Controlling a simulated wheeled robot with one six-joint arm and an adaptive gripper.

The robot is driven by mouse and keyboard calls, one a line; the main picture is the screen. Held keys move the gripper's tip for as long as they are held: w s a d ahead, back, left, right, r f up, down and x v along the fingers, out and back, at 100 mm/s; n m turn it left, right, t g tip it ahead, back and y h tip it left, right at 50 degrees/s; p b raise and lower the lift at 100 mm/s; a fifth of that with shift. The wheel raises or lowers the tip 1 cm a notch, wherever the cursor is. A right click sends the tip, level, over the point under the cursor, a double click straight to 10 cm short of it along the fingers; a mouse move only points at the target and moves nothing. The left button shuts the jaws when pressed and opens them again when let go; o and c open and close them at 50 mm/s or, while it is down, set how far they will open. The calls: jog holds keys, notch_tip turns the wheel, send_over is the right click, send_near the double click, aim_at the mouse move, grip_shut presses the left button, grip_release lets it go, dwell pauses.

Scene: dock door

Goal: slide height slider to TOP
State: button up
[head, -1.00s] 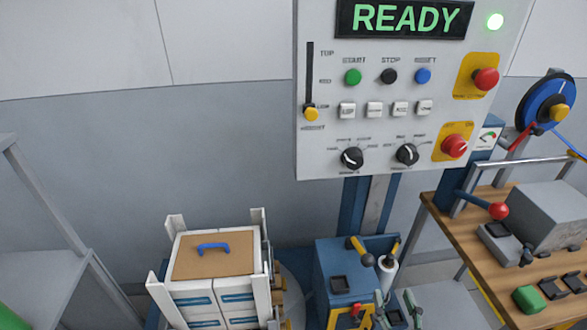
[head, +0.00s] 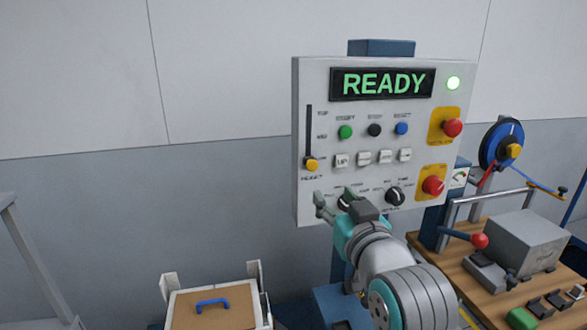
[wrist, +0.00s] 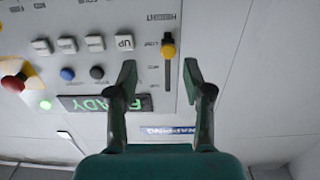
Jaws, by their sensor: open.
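The height slider has a yellow knob (head: 311,164) near the bottom of a dark vertical slot (head: 309,130) on the left side of the grey control panel (head: 440,100). TOP and MID labels stand beside the slot. My gripper (head: 335,200) is open and empty, in front of the panel's lower left, below the knob in the head view. In the wrist view the panel appears upside down. There the knob (wrist: 168,50) shows beyond and between the two open fingertips of my gripper (wrist: 160,78), apart from both.
A workbench (head: 450,265) with a grey machine stands at right.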

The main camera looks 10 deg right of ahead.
aim_at(313, 166)
jog(key=w, duration=0.3)
jog(key=w+a+r, duration=0.1)
jog(key=w, duration=0.3)
jog(key=w+r, duration=0.1)
jog(key=w, duration=0.2)
jog(key=shift+w+a+r, duration=0.15)
jog(key=shift+w, duration=0.2)
grip_shut()
